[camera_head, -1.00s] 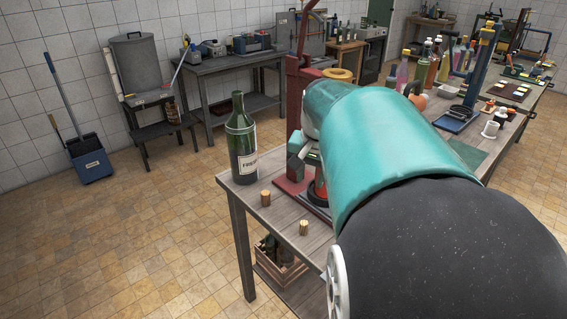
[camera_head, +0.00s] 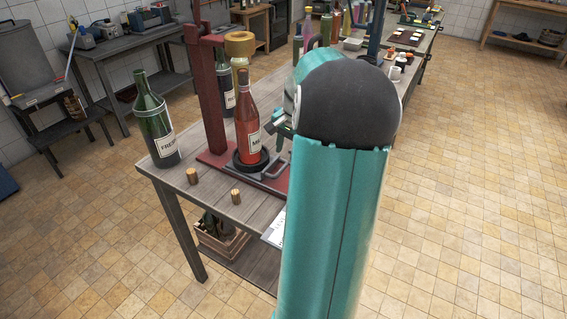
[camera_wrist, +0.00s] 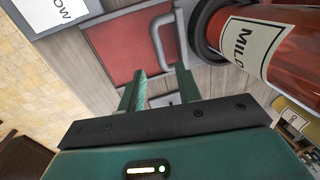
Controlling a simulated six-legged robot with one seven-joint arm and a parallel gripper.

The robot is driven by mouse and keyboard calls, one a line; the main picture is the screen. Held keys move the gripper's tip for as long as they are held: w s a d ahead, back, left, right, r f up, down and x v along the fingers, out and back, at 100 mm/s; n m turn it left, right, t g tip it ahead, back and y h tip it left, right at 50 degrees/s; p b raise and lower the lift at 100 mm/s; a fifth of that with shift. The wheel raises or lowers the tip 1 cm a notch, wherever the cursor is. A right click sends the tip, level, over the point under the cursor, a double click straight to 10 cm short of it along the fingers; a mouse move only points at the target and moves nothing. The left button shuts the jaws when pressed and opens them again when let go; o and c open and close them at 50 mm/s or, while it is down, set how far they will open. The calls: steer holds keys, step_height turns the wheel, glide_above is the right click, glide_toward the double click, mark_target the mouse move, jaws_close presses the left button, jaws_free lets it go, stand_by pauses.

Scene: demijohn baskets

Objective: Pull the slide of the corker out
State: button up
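The corker (camera_head: 207,95) is a red frame on a red base plate at the table's near end. Its slide (camera_head: 243,164) is a dark round seat with a grey handle (camera_head: 272,171) on its right side. A red bottle (camera_head: 247,122) stands upright on the seat, below the corker's brass-coloured head. The wrist view shows the handle (camera_wrist: 157,38) over the red plate, and the bottle's label (camera_wrist: 258,48) reading "MILD". My gripper (camera_wrist: 160,82) is open and empty, its fingertips just short of the handle. In the head view my arm partly hides the gripper.
A crate (camera_head: 221,243) sits on the lower shelf. A white card (camera_head: 275,228) is at the table's front edge. The floor is clear.

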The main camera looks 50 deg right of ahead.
mark_target(283, 167)
steer(key=f, duration=0.4)
steer(key=w+f, duration=0.1)
steer(key=f, duration=0.1)
steer(key=shift+a, duration=0.1)
jaws_close()
